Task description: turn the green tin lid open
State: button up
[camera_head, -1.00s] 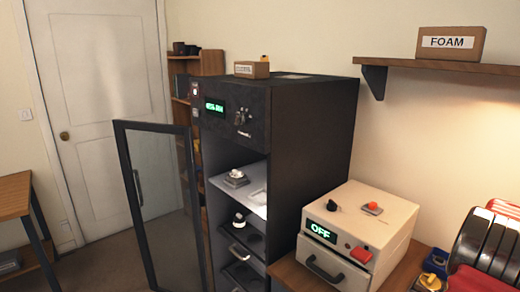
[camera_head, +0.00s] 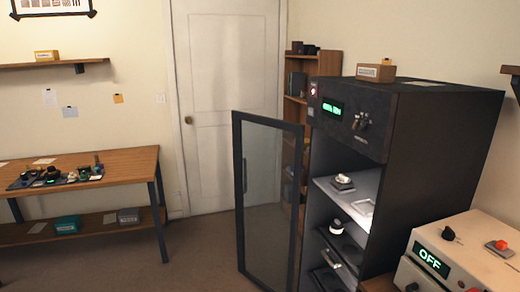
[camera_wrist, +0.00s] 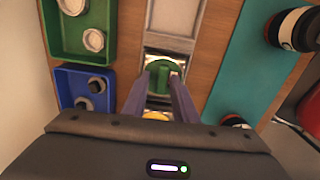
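In the wrist view, a round green lid (camera_wrist: 162,78) with a raised ridge sits in a small light-coloured frame on a wooden surface. My gripper (camera_wrist: 161,80) points down at it, its two fingers apart with the green lid showing between their tips. I cannot tell whether the fingertips touch the lid. A small yellow thing (camera_wrist: 156,116) shows lower down between the fingers. My gripper and the green lid do not show in the head view.
Beside the lid are a green tray (camera_wrist: 64,48), a blue tray (camera_wrist: 84,75) with dark parts, and a teal mat (camera_wrist: 238,60) with dark cylindrical things. The head view shows a dark cabinet (camera_head: 440,140) with its glass door (camera_head: 270,200) open, and a wooden bench (camera_head: 125,161).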

jog(key=shift+s+a+f+y, duration=0.1)
jog(key=shift+a+f+y, duration=0.1)
jog(key=shift+f, duration=0.35)
jog(key=shift+s+a+f+y, duration=0.1)
jog(key=shift+a+f, duration=0.1)
jog(key=shift+f, duration=0.3)
jog(key=shift+d+r, duration=0.2)
jog(key=shift+r, duration=4)
jog(key=shift+w+r, duration=0.1)
notch_tip(320, 180, up, 6)
jog(key=shift+f, duration=0.1)
jog(key=shift+w, duration=0.1)
